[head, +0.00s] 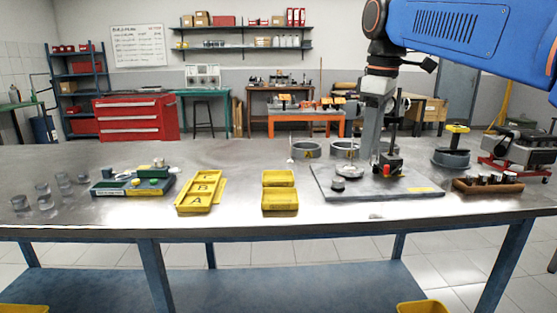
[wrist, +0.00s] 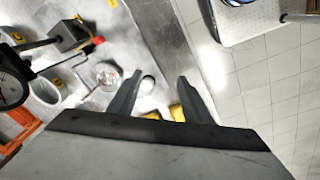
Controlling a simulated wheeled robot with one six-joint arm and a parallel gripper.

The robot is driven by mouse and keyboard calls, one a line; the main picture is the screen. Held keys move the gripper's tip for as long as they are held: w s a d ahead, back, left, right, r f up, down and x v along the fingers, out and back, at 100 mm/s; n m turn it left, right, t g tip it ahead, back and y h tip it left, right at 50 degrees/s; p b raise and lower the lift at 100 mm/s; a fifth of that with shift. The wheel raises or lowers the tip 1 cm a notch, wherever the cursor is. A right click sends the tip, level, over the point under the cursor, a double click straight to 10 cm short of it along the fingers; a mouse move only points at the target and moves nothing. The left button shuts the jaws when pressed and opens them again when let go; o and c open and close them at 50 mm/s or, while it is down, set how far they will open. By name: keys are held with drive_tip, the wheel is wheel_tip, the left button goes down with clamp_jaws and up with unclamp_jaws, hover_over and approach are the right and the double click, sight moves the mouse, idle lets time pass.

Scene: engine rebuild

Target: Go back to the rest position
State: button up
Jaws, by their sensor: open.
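My gripper shows in the wrist view (wrist: 160,86) with its two dark fingers spread apart and nothing between them that I can see it holding. In the head view my blue arm (head: 465,38) reaches in from the upper right, and its wrist hangs over the right part of the metal workbench (head: 245,160). The fingertips are hard to make out there against the things behind. The bench's edge and the pale tiled floor lie below the gripper in the wrist view.
A grey plate (head: 420,203) with small fixtures lies on the right. Yellow trays (head: 280,201), a lettered yellow tray (head: 195,208) and a green-and-grey organiser (head: 110,188) stand further left. A brown box of dark parts (head: 488,188) is at far right. A dial gauge (wrist: 12,88) shows in the wrist view.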

drive_tip(key=s+d+f+m+t, duration=0.1)
drive_tip(key=s+d+f+m, duration=0.1)
drive_tip(key=s+f, duration=0.5)
drive_tip(key=s+d+f+m+t, duration=0.1)
drive_tip(key=s+d+f+m, duration=0.2)
drive_tip(key=f, duration=1)
drive_tip(key=s+d+f+m+t, duration=0.1)
drive_tip(key=s+d+f+m, duration=0.1)
drive_tip(key=s+f+m, duration=0.4)
drive_tip(key=s+f, duration=0.5)
drive_tip(key=s, duration=0.1)
drive_tip(key=shift+s+d, duration=0.2)
drive_tip(key=shift+s, duration=0.2)
